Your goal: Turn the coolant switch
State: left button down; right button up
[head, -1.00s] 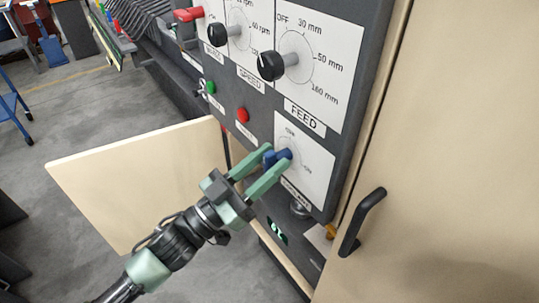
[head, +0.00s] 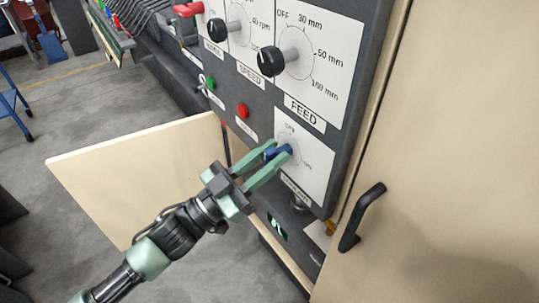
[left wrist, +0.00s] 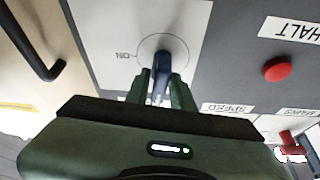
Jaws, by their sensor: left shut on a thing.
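The coolant switch (head: 284,150) is a small blue knob on a white plate low on the dark machine panel. The plate has a dial circle, with OFF above the knob and ON to its right. My left gripper (head: 277,154) has green fingers shut on this knob from both sides. In the left wrist view, the blue switch (left wrist: 160,86) sits between the fingers (left wrist: 160,90), with the plate upside down and ON at the left. The fingers hide part of the knob. My right gripper is not in view.
Black FEED (head: 270,61) and SPEED (head: 217,29) knobs sit above. A red button (head: 243,111) and green button (head: 211,83) are to the left. A beige door (head: 140,180) stands open behind my arm. A black handle (head: 362,217) juts out at right.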

pick_arm(q)
jog(key=m+g, duration=0.1)
jog(key=m, duration=0.2)
jog(key=m+g+h, duration=0.1)
jog(key=m+g, duration=0.1)
jog(key=m, duration=0.1)
jog(key=m+g+p, duration=0.1)
jog(key=m, duration=0.2)
jog(key=m+g, duration=0.1)
jog(key=m, duration=0.2)
jog(key=shift+s+d+g+p, duration=0.1)
jog(key=shift+s+g+p, duration=0.05)
jog(key=shift+g+p, duration=0.25)
jog(key=m+g+p, duration=0.1)
jog(key=m, duration=0.2)
jog(key=m+y+p, duration=0.1)
jog(key=m, duration=0.2)
jog(key=shift+g, duration=0.4)
jog(key=shift+s+f+m+g+y+p, duration=0.15)
jog(key=shift+m+y+p, duration=0.15)
jog(key=shift+m+p, duration=0.25)
jog(key=shift+w+f+m+g+y+p, duration=0.15)
jog(key=shift+m+y+p, duration=0.2)
jog(key=shift+m, duration=0.3)
jog(key=shift+s, duration=0.1)
jog(key=c, duration=1.4)
grip_release()
